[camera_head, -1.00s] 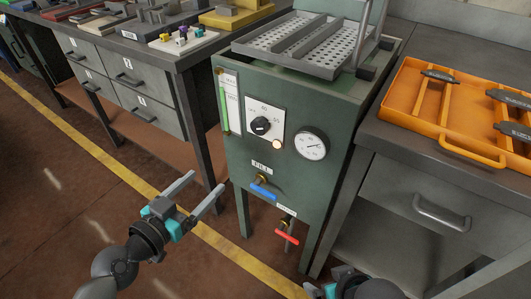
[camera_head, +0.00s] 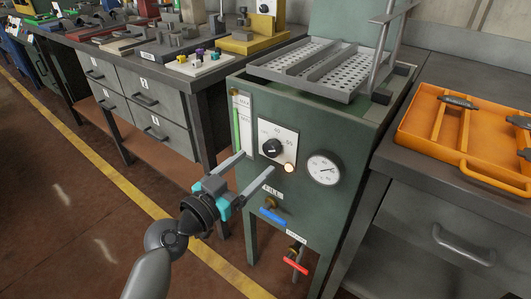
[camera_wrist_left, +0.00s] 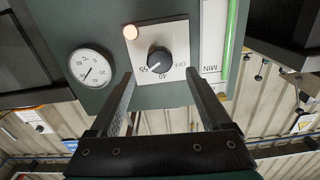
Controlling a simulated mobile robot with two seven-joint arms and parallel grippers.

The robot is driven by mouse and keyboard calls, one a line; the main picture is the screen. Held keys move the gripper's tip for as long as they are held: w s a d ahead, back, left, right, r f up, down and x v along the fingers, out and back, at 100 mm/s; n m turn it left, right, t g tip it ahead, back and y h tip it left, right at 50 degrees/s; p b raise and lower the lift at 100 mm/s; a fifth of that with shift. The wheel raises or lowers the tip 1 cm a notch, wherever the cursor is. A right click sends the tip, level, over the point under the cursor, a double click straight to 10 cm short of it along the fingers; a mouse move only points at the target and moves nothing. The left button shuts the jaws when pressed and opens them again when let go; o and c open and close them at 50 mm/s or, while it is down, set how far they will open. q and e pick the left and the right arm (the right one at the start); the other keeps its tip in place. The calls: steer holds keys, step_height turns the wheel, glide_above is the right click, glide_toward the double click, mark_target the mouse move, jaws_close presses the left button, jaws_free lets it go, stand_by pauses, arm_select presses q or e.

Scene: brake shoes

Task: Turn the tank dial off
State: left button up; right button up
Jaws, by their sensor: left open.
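The tank dial is a black knob (camera_head: 272,148) on a white plate (camera_head: 290,137) on the front of the green tank (camera_head: 330,215). In the left wrist view the knob (camera_wrist_left: 159,60) sits ahead, between and beyond the fingertips. The plate there carries the marks OFF, 40 and 55, and the knob's white pointer line is toward the 55 side. A lit lamp (camera_head: 289,168) is at the plate's lower right corner. My left gripper (camera_head: 257,168) is open and empty, its two fingers reaching toward the tank just below the knob, apart from it. My right gripper is out of view.
A round gauge (camera_head: 323,169) is right of the dial and a green level tube (camera_head: 236,128) is left. A blue-handled fill valve (camera_head: 272,216) and a red-handled valve (camera_head: 296,266) are below. A perforated tray (camera_head: 318,62) tops the tank. An orange tray (camera_head: 480,172) lies on the right bench.

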mark_target(269, 151)
arm_select(q)
steer(key=shift+b+x, duration=0.4)
steer(key=shift+x, duration=2.4)
jaws_close()
